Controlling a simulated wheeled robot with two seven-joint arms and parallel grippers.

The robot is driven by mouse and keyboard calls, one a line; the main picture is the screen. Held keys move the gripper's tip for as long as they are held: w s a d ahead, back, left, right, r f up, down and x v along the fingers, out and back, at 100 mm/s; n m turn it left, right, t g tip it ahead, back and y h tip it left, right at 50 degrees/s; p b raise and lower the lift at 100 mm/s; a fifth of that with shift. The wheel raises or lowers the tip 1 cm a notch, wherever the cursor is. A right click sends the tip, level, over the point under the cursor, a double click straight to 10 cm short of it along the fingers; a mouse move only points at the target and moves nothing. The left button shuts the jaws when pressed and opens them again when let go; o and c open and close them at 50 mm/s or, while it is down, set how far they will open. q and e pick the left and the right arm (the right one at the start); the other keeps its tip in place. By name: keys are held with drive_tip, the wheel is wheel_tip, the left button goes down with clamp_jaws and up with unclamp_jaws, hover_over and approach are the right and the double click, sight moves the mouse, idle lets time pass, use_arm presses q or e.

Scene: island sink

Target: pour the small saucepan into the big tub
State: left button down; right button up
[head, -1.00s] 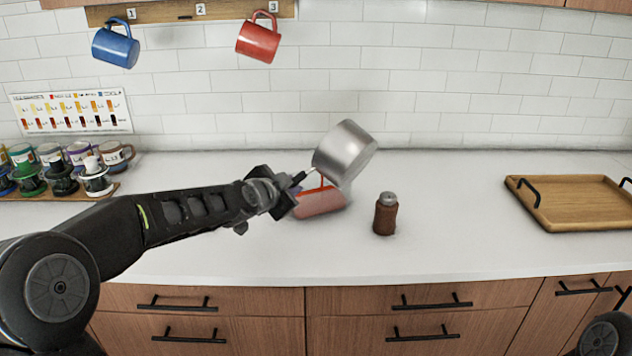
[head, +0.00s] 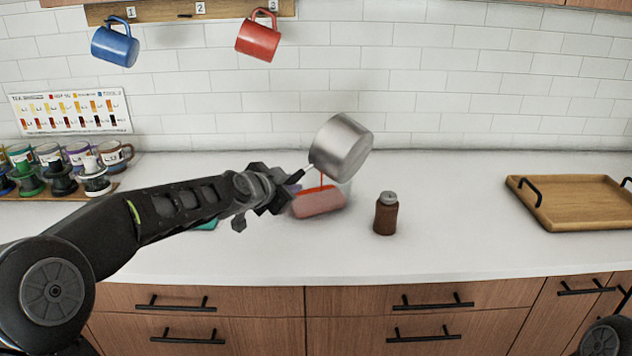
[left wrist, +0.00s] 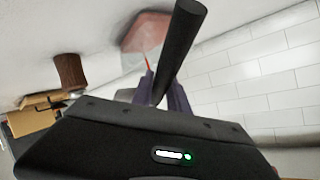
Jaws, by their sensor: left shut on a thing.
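The small metal saucepan (head: 341,147) is tilted above the big tub in the head view. A thin red stream (head: 321,181) runs down from it into the tub. The big tub (head: 320,204) is see-through, with reddish contents, and stands on the counter. My left gripper (head: 292,180) is shut on the saucepan's handle, left of the pan and above the tub's left side. In the left wrist view the dark handle (left wrist: 178,50) passes between the fingers, and the tub (left wrist: 146,32) shows beyond. My right gripper is not in view.
A brown shaker jar (head: 386,213) stands just right of the tub. A wooden tray (head: 575,203) lies at the right. Mugs with drippers (head: 62,165) stand at the left. A blue mug (head: 115,43) and red mug (head: 258,40) hang above. The counter's front is mostly clear.

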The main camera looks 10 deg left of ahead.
use_arm(q)
drive_tip(key=shift+w+a+r+n+h+b, duration=0.15)
drive_tip(key=shift+a+n+h+b, duration=0.2)
drive_tip(key=shift+b, duration=0.45)
drive_tip(key=shift+n+g+h+b, duration=0.25)
drive_tip(key=shift+n+g+b, duration=0.05)
drive_tip(key=shift+n+b, duration=0.2)
idle(0.5)
drive_tip(key=shift+b, duration=0.3)
drive_tip(key=p, duration=0.1)
drive_tip(key=m+p, duration=0.1)
drive_tip(key=shift+d+r+y+p, duration=0.2)
drive_tip(key=shift+r+y+p, duration=0.05)
drive_tip(key=shift+y+p, duration=0.15)
drive_tip(key=shift+a+f+b, duration=0.1)
drive_tip(key=shift+f+b, duration=0.2)
